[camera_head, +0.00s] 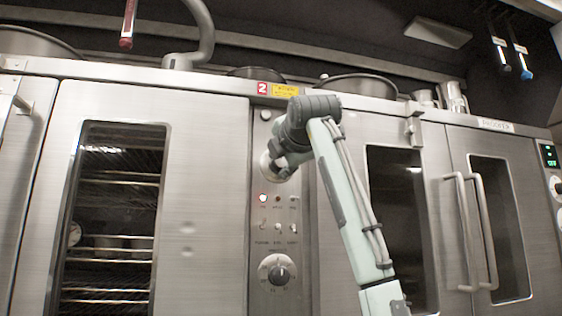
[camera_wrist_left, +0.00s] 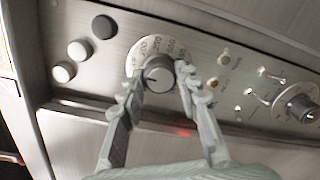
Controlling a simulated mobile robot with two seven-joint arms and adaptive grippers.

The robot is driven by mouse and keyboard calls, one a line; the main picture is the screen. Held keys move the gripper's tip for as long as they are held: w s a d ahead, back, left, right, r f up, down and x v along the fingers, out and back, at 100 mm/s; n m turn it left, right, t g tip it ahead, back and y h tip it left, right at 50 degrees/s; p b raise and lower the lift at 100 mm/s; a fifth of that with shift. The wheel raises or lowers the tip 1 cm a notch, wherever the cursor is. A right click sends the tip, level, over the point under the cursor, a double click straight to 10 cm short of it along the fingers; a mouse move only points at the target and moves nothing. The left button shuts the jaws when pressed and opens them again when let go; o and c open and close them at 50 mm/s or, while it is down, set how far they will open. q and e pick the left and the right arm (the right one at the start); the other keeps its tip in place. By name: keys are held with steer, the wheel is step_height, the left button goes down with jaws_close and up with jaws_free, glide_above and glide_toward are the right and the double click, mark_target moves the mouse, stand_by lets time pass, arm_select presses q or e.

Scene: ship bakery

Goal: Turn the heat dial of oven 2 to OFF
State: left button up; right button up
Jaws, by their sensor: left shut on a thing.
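Oven 2's control panel (camera_head: 281,230) stands upright below a red "2" label (camera_head: 262,88). Its upper dial (camera_wrist_left: 158,74), a grey knob on a pale ring marked with small lettering, sits between my left gripper's fingers (camera_wrist_left: 158,84) in the left wrist view. The left gripper is shut on this knob. In the head view my left gripper (camera_head: 277,165) is at the upper dial and covers most of it. The lettering and the knob's pointer are too small to read surely. My right gripper is not in view.
A lower dial (camera_head: 279,272) sits below lamps and small switches (camera_head: 278,228) on the same panel; one lamp (camera_head: 263,198) glows red. An oven door with a window (camera_head: 200,200) is to the left. Door handles (camera_head: 470,230) stick out at the right.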

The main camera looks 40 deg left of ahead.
arm_select(q)
steer(key=shift+f, duration=0.2)
steer(key=o, duration=1.2)
steer(key=shift+r, duration=0.1)
steer(key=shift+c, duration=0.2)
steer(key=shift+s+d, duration=0.1)
steer(key=v, duration=1.2)
